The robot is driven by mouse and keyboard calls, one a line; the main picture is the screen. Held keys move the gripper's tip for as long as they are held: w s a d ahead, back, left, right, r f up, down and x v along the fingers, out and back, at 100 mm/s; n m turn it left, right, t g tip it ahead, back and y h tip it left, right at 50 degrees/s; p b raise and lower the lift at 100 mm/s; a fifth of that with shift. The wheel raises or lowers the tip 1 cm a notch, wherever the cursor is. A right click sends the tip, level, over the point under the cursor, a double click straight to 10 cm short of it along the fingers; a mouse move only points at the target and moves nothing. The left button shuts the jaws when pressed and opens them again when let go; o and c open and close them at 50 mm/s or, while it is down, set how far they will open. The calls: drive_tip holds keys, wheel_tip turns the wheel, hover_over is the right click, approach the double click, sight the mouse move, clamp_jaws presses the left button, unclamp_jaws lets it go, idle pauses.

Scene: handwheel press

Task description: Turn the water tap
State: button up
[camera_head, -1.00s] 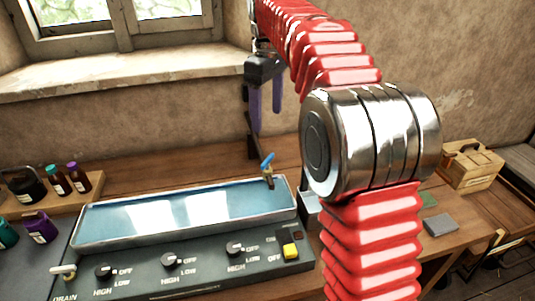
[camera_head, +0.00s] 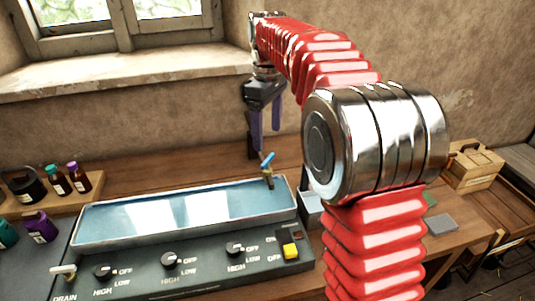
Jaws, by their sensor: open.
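The water tap (camera_head: 268,174) stands at the back right corner of a shallow basin (camera_head: 190,213). It has a brass-coloured body and a small blue handle (camera_head: 268,159) tilted up to the right. My gripper (camera_head: 265,148) hangs from my arm above and behind the tap, with its purple fingers pointing down. The fingers are apart, with nothing seen between them. The tips are close to the blue handle in the picture. I cannot tell the gap in depth or whether they touch.
A drain valve (camera_head: 63,272) is at the left. Bottles (camera_head: 60,181) stand at the far left. A wooden box (camera_head: 473,166) sits at the right.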

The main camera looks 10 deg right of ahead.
sight(268, 159)
wheel_tip(268, 159, down, 8)
drive_tip(key=shift+f, duration=0.15)
idle(0.3)
drive_tip(key=c, duration=1)
